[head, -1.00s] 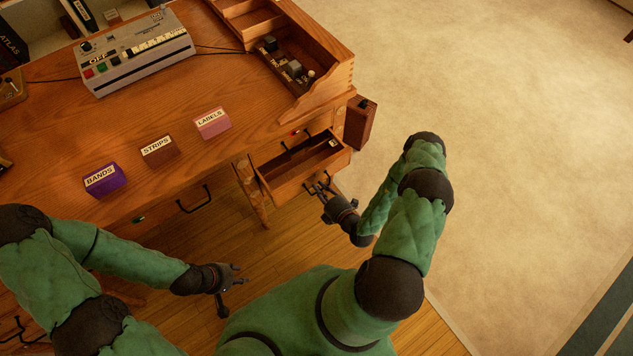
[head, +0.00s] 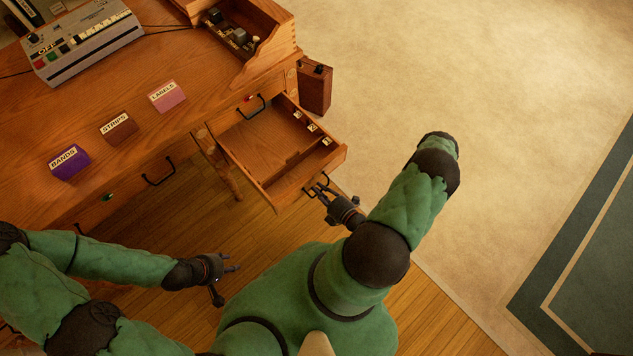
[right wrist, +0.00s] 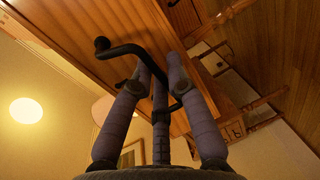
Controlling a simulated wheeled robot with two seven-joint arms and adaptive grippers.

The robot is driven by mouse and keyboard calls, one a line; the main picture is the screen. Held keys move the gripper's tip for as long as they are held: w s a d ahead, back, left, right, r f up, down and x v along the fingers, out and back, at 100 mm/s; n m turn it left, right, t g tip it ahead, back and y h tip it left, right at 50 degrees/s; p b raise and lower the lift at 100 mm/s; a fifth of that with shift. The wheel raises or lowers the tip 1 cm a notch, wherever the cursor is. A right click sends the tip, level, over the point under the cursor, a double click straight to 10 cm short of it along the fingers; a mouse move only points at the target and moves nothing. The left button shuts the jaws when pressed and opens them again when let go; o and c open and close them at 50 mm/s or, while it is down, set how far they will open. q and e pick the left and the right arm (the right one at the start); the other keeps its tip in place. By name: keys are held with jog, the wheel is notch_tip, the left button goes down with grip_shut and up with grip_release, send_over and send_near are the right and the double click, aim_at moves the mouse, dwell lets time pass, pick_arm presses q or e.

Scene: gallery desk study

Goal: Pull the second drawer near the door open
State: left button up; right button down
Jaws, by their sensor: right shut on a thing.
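The open wooden drawer (head: 255,140) juts out from the right end of the desk (head: 190,85), below a closed drawer with a black handle (head: 254,107) and a red mark. Its inside shows a low divider and several small pale-marked pieces along the right side. My right gripper (head: 320,188) is shut on the black drawer handle (head: 311,192) at the drawer front. In the right wrist view the fingers (right wrist: 160,85) close around the dark handle (right wrist: 122,50) against the wooden front. My left gripper (head: 228,279) is open and empty, over the floor left of my body.
Purple (head: 70,162), brown (head: 119,129) and pink (head: 166,96) labelled blocks and a grey switch box (head: 85,40) stand on the desk. A brown case (head: 315,88) stands beside the desk. The carpet to the right is clear.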

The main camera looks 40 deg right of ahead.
jog(key=shift+s+f, duration=0.1)
jog(key=shift+s, duration=0.15)
jog(key=c, duration=1.3)
grip_release()
jog(key=shift+s, duration=0.15)
jog(key=shift+o, duration=0.4)
jog(key=shift+s, duration=0.1)
jog(key=v, duration=1.2)
